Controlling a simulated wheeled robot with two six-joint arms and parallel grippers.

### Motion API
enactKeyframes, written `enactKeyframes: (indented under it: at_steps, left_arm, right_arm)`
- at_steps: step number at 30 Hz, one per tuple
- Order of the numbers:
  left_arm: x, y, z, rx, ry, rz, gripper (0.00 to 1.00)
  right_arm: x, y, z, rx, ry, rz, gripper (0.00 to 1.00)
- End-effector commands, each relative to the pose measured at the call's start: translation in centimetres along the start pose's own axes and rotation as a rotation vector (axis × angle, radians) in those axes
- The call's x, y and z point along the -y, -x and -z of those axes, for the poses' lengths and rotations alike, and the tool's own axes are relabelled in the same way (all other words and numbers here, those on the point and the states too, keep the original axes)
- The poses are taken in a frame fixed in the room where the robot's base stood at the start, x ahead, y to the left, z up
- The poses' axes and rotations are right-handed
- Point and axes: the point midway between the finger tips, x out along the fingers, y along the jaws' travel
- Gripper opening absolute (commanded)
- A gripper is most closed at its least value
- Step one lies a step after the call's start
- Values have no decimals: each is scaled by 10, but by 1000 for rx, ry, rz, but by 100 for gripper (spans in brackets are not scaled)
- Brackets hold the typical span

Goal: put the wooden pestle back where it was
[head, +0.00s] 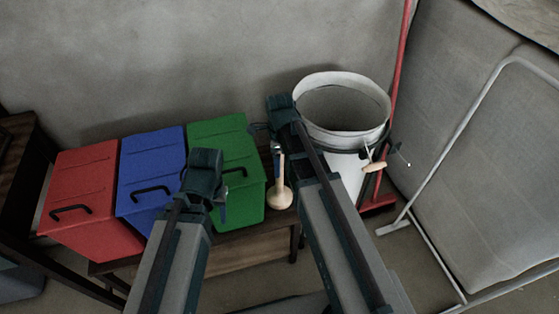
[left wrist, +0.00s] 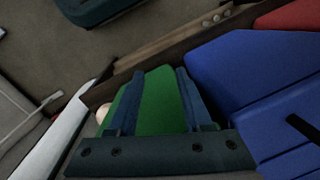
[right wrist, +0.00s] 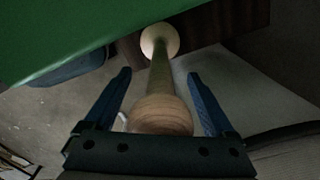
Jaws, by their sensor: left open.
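The wooden pestle (head: 281,199) is pale, with a round end low and its handle rising toward my right gripper (head: 278,143), beside the green bin. In the right wrist view the pestle (right wrist: 160,113) lies between the two spread fingers of my right gripper (right wrist: 160,78), with gaps on both sides. Its darker wooden end is near the camera and its pale round end is farther off. What supports it is unclear. My left gripper (head: 222,201) is open and empty in front of the green bin; its fingers (left wrist: 160,78) show apart in the left wrist view.
Red (head: 92,205), blue (head: 150,175) and green (head: 231,150) lidded bins stand in a row on a wooden bench (head: 235,254). A white bucket (head: 343,132) stands to the right. A red pole (head: 399,60) and a grey metal frame (head: 455,150) are farther right.

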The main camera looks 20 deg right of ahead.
Motion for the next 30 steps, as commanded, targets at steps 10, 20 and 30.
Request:
enactKeyframes:
  at_steps: [10,20,30]
  left_arm:
    - [1,8,0,0,0,0,50]
    - [4,47,-3,0,0,0,50]
    - [10,99,-6,0,0,0,50]
  right_arm:
    - [0,8,0,0,0,0,89]
    - [0,47,0,0,0,0,89]
    - [0,100,0,0,0,0,89]
